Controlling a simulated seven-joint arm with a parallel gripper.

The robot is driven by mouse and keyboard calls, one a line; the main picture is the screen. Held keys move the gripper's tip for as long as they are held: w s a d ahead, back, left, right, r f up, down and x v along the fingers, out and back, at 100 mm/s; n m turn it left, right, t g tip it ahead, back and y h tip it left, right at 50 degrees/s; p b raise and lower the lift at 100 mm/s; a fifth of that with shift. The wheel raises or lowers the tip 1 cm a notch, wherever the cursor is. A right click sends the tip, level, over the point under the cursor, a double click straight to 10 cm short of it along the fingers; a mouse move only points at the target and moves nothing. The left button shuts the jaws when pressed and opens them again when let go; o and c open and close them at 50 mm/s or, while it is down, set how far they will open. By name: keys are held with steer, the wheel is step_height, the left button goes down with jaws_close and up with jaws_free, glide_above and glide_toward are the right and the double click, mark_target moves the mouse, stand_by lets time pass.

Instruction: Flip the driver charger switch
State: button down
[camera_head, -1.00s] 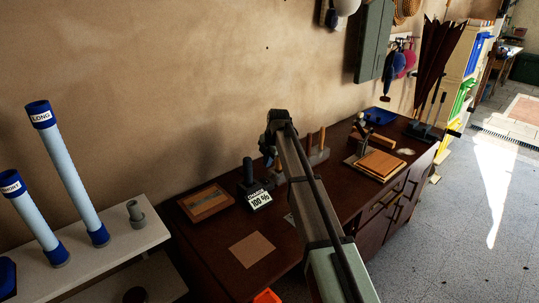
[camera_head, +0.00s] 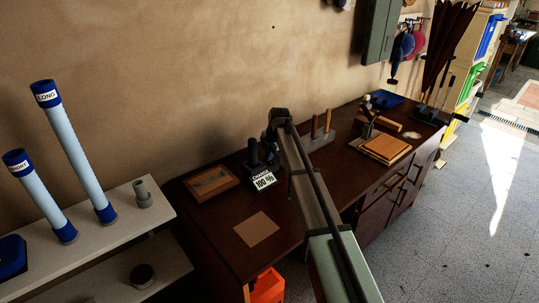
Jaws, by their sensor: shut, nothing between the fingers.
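The driver charger (camera_head: 255,167) is a dark unit on the brown bench with a black upright part. My gripper (camera_head: 270,143) is at the far end of my arm, just right of and above the charger in the picture. It is shut and holds nothing that I can see. I cannot tell whether it touches the charger. My arm covers part of the bench right of the charger.
A wooden tray (camera_head: 211,182) lies left of the charger, and a tan square (camera_head: 256,229) in front. Upright wooden handles (camera_head: 321,125) and a wooden board (camera_head: 386,149) stand to the right. A white shelf (camera_head: 115,232) with blue-capped tubes is at left.

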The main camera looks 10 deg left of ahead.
steer(key=shift+w+f, duration=0.1)
steer(key=shift+f, duration=0.1)
stand_by(0.3)
steer(key=shift+s+d+f, duration=0.1)
steer(key=shift+s+d, duration=0.5)
steer(key=shift+s, duration=0.1)
steer(key=shift+d, duration=0.1)
steer(key=a+v, duration=0.1)
steer(key=v, duration=1.3)
steer(key=shift+w, duration=0.35)
steer(key=shift+d, duration=0.1)
